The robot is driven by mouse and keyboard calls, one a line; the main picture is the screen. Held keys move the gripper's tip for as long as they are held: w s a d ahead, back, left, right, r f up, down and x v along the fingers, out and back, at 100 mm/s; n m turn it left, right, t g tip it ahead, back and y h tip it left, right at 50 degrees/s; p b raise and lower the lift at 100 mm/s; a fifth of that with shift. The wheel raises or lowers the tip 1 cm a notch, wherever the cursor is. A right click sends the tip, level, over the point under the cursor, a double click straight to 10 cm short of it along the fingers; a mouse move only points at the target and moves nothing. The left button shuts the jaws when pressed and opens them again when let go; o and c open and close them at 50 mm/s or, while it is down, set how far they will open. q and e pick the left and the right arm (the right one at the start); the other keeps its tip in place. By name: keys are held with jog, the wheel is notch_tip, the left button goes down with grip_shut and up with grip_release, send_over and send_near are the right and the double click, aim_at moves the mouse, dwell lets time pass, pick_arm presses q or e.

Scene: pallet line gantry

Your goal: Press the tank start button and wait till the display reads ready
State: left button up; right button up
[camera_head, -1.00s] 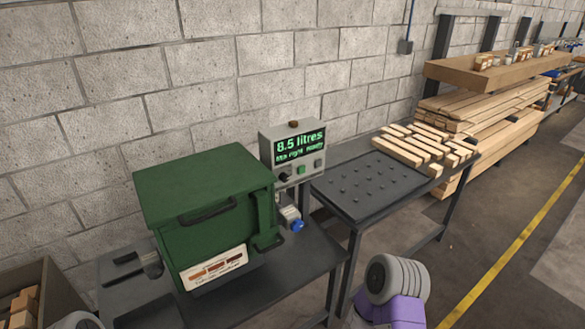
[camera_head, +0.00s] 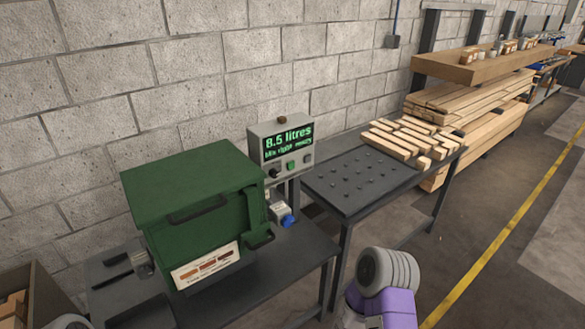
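The green tank (camera_head: 197,195) stands on a dark bench, its lid down with a black handle on the front. Behind its right side is a grey control box with a display (camera_head: 288,141). Below the display are a black knob (camera_head: 273,172), a green button (camera_head: 291,165) and a pale button (camera_head: 307,160). Parts of my arms show at the bottom edge, apart from the box. Neither gripper's fingers are in view.
A blue-handled valve (camera_head: 288,221) sticks out beside the tank. A dark studded table (camera_head: 345,190) with several wood pieces (camera_head: 405,136) stands to the right. Stacked planks (camera_head: 470,112) lie beyond. A crate (camera_head: 38,290) is at lower left. Floor at right is clear.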

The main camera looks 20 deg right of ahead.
grip_shut()
dwell(1.4)
